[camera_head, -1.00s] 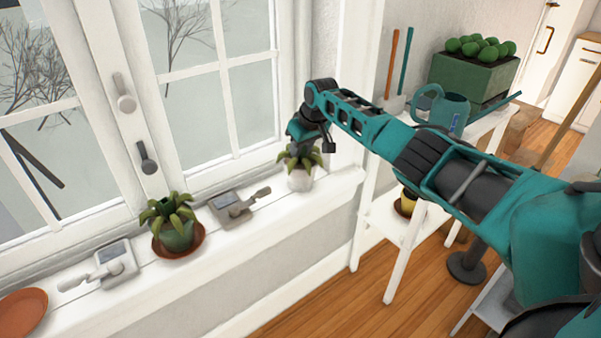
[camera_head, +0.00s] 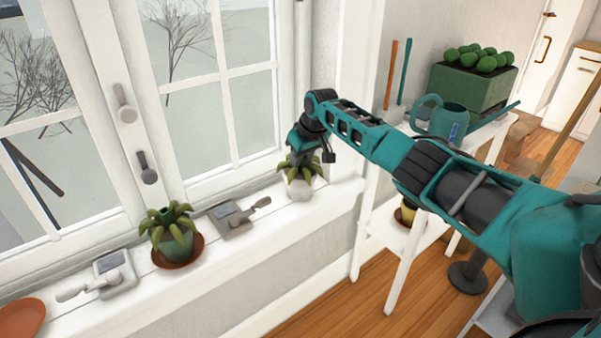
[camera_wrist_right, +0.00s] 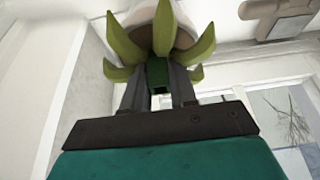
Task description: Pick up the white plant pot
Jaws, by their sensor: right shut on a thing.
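The white plant pot (camera_head: 300,189) holds a green spiky plant and is at the right end of the white windowsill in the head view. I cannot tell whether the pot rests on the sill. My left gripper is not in view.
A green pot with a plant (camera_head: 170,240) stands on a terracotta saucer on the sill. Grey window latches (camera_head: 238,218) lie on either side of it. An empty terracotta saucer (camera_head: 22,318) is at lower left. A white shelf with a teal watering can (camera_head: 446,120) stands at right.

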